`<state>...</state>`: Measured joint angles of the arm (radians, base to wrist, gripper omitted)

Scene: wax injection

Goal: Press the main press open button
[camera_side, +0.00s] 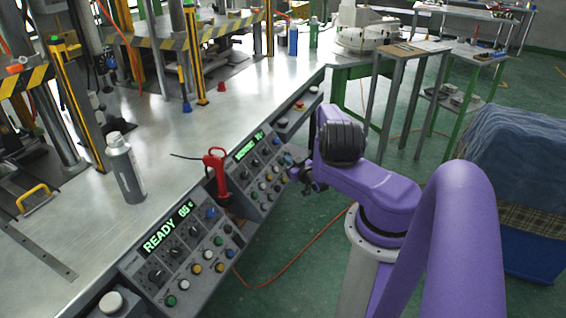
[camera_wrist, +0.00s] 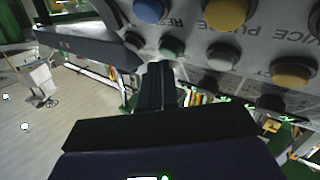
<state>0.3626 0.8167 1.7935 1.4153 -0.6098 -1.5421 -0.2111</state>
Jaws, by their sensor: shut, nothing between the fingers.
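My gripper (camera_side: 298,173) is at the right edge of the far control panel (camera_side: 248,182) in the side view, close to its buttons. In the wrist view my gripper (camera_wrist: 158,72) is shut and empty, its dark fingers pointing at the panel's lower edge. Just beyond the fingertips is a green button (camera_wrist: 172,46), with a grey button (camera_wrist: 222,56) to its right. A blue button (camera_wrist: 150,10) and a yellow button (camera_wrist: 228,12) are above. I cannot tell which button is the main press open one, or whether the fingertips touch any button.
A nearer control panel (camera_side: 180,252) reads READY. A red-handled tool (camera_side: 217,175) stands between the panels. A grey bottle (camera_side: 124,165) stands on the metal bench (camera_side: 165,140). A covered blue bin (camera_side: 525,258) is at right. Open floor lies beside the panels.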

